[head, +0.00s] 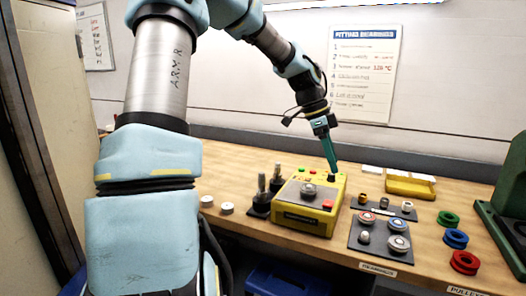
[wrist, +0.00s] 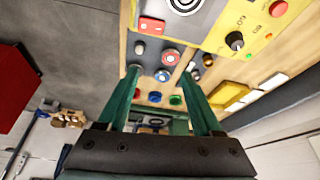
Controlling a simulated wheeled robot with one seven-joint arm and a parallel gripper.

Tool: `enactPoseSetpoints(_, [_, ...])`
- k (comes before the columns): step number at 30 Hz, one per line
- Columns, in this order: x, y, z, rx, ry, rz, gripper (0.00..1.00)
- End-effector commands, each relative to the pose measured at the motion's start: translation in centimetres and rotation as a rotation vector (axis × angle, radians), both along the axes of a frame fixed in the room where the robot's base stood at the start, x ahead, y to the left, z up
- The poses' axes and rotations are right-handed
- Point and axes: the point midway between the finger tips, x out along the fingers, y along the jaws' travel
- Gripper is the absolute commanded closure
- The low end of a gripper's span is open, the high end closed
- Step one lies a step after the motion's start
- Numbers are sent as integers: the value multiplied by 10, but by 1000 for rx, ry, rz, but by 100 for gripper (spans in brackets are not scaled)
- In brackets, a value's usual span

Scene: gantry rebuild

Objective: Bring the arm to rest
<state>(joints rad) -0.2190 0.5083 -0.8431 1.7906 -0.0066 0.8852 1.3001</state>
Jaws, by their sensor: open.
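My arm (head: 158,70) rises at the left, bends over at the top and comes down toward the bench. My gripper (head: 333,168) has green fingers that point down by the back right corner of the yellow heater box (head: 308,224). I cannot tell from the head view whether the tips touch the box. In the wrist view my gripper (wrist: 160,76) shows its two green fingers spread apart, with nothing held between them. Beyond the tips lies a dark mat with bearings.
The wooden bench (head: 243,170) carries the dark bearing mat (head: 376,248), a yellow tray (head: 410,185), red, blue and green rings (head: 455,239) and two dark posts (head: 262,193). A green machine (head: 507,215) stands at the right edge. A wall poster (head: 365,73) hangs behind.

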Motion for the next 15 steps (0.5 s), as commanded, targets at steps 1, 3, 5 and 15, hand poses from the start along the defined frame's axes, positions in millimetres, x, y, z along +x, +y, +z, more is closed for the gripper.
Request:
enactPoseSetpoints(1, [0,0,0,0,0,0,33])
enactPoseSetpoints(3, [-2,4,-4,14,5,23,33])
enactPoseSetpoints(5, [-4,9,-8,32,12,58,33])
enactPoseSetpoints(15, [-21,51,-37,149,52,329,33])
